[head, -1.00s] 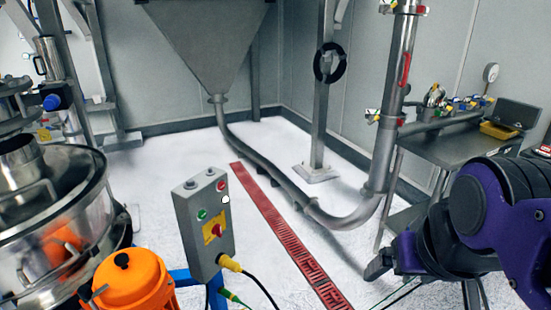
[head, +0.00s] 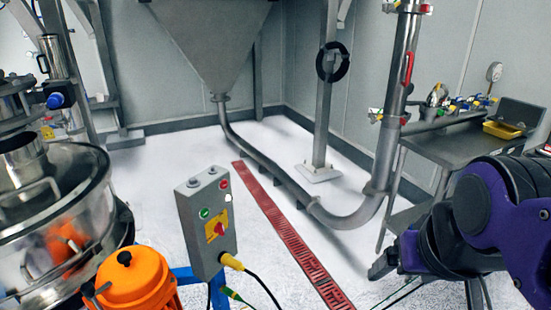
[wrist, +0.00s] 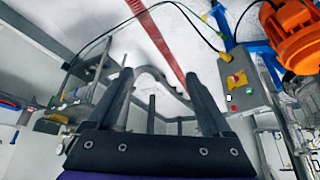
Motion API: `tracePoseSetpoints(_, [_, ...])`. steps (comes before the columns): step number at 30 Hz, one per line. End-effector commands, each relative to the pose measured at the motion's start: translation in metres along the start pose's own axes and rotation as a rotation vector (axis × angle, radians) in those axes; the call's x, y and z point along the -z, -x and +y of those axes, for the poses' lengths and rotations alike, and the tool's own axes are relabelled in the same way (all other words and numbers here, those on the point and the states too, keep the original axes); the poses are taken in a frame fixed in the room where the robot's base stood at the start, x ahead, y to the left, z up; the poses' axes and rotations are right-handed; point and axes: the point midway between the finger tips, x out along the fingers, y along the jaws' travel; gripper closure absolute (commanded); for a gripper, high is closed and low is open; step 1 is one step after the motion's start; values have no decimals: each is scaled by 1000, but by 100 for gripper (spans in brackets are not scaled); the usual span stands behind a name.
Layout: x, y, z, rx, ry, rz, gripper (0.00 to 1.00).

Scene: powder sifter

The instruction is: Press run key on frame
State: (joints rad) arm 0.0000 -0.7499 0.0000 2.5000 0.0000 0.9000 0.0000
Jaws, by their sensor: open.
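A grey control box (head: 203,246) stands on a blue post in the head view. Its face carries a green button (head: 204,213), a red button (head: 224,184), a white button (head: 228,198) and a red knob on a yellow plate (head: 216,225). I cannot read which one is labelled as the run key. The box (wrist: 250,88) also shows, turned over, at the right of the wrist view. My gripper (wrist: 160,78) is open with nothing between its fingers. The box lies to the right of the fingers there, apart from them. The head view does not show my gripper.
An orange motor (head: 130,283) and a steel sifter (head: 60,230) stand left of the box. Cables (head: 262,284) hang from its base. A red floor grate (head: 280,222), a curved pipe (head: 345,220) and a steel table (head: 455,148) lie to the right. The floor between is mostly clear.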

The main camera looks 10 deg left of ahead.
Motion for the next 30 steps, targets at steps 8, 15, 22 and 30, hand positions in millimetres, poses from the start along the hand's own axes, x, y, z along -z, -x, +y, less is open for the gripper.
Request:
tracePoseSetpoints(8, [0,0,0,0,0,0,69])
tracePoseSetpoints(15, [0,0,0,0,0,0,100])
tracePoseSetpoints(22, [0,0,0,0,0,0,100])
tracePoseSetpoints(30, [0,0,0,0,0,0,100])
